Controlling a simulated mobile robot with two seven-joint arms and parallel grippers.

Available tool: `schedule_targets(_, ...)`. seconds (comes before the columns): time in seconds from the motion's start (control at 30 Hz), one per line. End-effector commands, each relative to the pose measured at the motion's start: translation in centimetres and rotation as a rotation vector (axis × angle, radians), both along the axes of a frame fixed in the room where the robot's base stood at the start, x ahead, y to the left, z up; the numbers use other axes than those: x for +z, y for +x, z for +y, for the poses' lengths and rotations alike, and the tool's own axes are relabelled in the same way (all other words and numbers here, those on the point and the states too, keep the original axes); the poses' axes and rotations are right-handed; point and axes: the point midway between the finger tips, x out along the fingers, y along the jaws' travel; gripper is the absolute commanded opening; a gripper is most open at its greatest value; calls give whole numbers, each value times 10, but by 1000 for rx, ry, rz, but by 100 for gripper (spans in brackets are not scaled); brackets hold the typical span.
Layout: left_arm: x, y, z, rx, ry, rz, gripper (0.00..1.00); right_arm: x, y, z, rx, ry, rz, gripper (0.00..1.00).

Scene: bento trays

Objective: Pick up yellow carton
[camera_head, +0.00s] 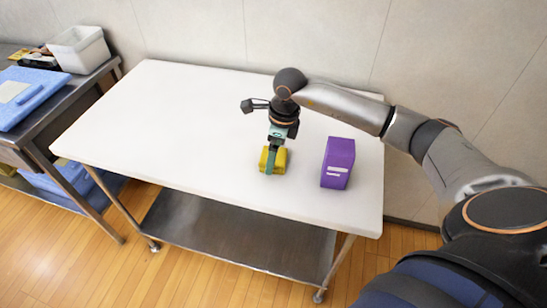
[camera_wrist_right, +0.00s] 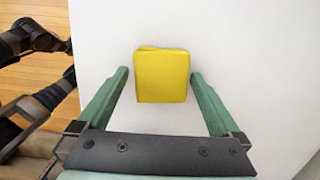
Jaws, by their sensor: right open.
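The yellow carton (camera_head: 279,161) stands on the white table, with my right gripper (camera_head: 272,160) directly over it in the head view. In the right wrist view the yellow carton (camera_wrist_right: 162,76) lies between the tips of the two green fingers of my right gripper (camera_wrist_right: 160,75). The fingers are open, with a gap of white table showing on each side of the carton. The gripper hides part of the carton in the head view.
A purple carton (camera_head: 338,162) stands on the white table (camera_head: 180,110) just right of the yellow one. The table's left half is clear. A side bench at the far left holds a white bin (camera_head: 80,50) and a blue board (camera_head: 30,95). A wall runs behind the table.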

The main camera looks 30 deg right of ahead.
Motion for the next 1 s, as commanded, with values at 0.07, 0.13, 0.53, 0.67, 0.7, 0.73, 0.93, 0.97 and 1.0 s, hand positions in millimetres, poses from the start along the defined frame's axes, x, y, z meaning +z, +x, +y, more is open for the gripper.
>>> schedule_targets(0.07,1,0,0,0,0,0,0,-8,0,1,0,1,1,100)
schedule_targets(0.13,1,0,0,0,0,0,0,-12,1,1,0,1,1,100)
schedule_targets(0.53,1,0,0,0,0,1,0,-12,1,1,1,1,-1,79)
schedule_targets(0.67,1,0,0,0,0,1,0,-12,1,1,1,1,-1,64)
schedule_targets(0.7,1,0,0,0,0,1,0,-12,1,1,1,1,-1,60)
schedule_targets(0.73,1,0,0,0,0,1,0,-12,1,1,1,1,-1,56)
schedule_targets(0.93,1,0,0,0,0,1,0,-11,1,1,1,1,-1,34)
schedule_targets(0.97,1,0,0,0,0,1,0,-11,1,1,1,1,-1,30)
schedule_targets(1.0,1,0,0,0,0,1,0,-11,1,1,1,1,-1,26)
